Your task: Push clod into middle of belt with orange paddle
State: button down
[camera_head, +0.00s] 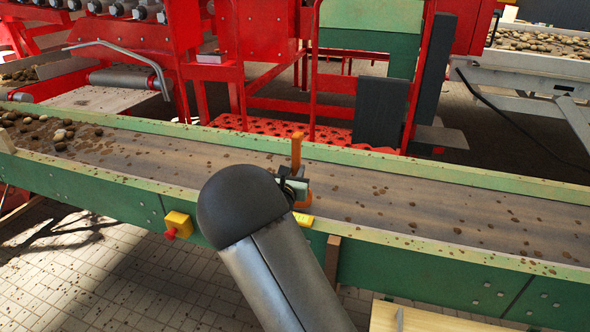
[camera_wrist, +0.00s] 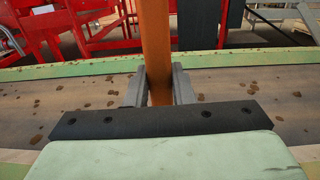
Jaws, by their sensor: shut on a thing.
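My gripper (camera_head: 297,186) is over the belt (camera_head: 400,203), mostly hidden behind my dark arm in the head view. In the wrist view my gripper (camera_wrist: 159,88) has its two grey fingers closed on the orange paddle (camera_wrist: 155,40). The paddle (camera_head: 296,150) stands roughly upright, reaching up past the fingers, with another orange part below the gripper. Small brown lumps and flat dirt spots are scattered on the belt; I cannot tell which one is the clod. Several potatoes or lumps (camera_head: 40,130) lie together at the belt's left end.
Green side walls (camera_head: 100,193) with pale top edges line the belt. A yellow box with a red button (camera_head: 178,224) is on the near wall. Red machinery (camera_head: 260,40) stands behind. Another conveyor with potatoes (camera_head: 540,42) is at the upper right.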

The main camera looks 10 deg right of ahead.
jog(key=shift+f, duration=0.4)
jog(key=shift+w+d+r, duration=0.1)
jog(key=shift+w+r, duration=0.05)
jog(key=shift+w, duration=0.15)
jog(key=shift+x, duration=7.05)
notch_tip(320, 180, up, 6)
jog(key=s, duration=0.2)
jog(key=shift+a, duration=0.45)
jog(key=shift+r, duration=0.1)
jog(key=shift+s+d, duration=0.1)
